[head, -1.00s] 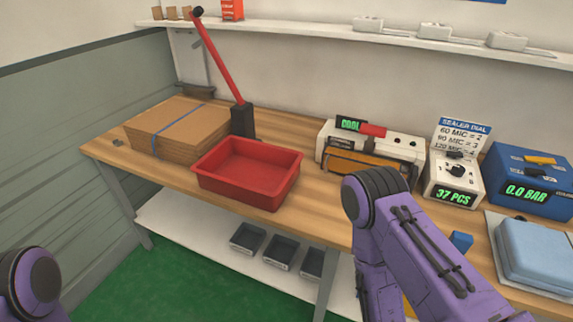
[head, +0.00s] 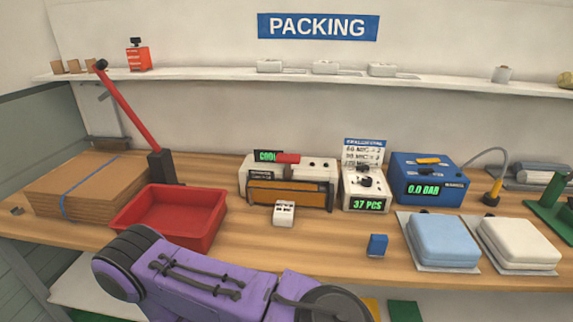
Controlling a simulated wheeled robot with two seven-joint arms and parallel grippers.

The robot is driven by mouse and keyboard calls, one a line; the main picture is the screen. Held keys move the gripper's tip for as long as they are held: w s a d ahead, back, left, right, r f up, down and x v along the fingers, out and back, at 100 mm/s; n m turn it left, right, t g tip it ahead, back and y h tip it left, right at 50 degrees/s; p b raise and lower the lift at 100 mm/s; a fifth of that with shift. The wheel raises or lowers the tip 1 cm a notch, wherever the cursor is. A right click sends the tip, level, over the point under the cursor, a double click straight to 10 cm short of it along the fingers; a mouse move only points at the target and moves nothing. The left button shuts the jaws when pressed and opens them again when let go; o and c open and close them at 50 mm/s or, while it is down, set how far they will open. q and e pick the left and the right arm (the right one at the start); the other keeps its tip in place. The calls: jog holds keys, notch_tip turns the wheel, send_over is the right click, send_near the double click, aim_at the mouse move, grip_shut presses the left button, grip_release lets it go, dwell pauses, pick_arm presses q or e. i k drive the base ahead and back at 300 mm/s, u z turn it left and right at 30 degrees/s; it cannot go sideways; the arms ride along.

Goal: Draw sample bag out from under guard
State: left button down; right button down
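The sealer (head: 247,177) is a white machine on the bench, with a green "COOL" display and a red handle on top. An amber guard (head: 288,193) runs along its front. I cannot make out a sample bag under the guard. A small white block (head: 284,213) with dark marks on its top stands just in front of the sealer. A purple arm of mine crosses the bottom of the head view, in front of the bench. Neither gripper is in view.
An empty red tray (head: 171,243) and a cardboard stack (head: 88,184) are at left. Right of the sealer are a dial box (head: 364,189), a blue "0.0 BAR" unit (head: 428,181), a small blue block (head: 377,245), and blue (head: 443,240) and white (head: 518,244) pads.

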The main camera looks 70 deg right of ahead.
aim_at(284, 214)
jog(key=k, duration=0.75)
jog(key=z, duration=1.4)
jog(key=i, duration=0.3)
jog(key=z, duration=0.05)
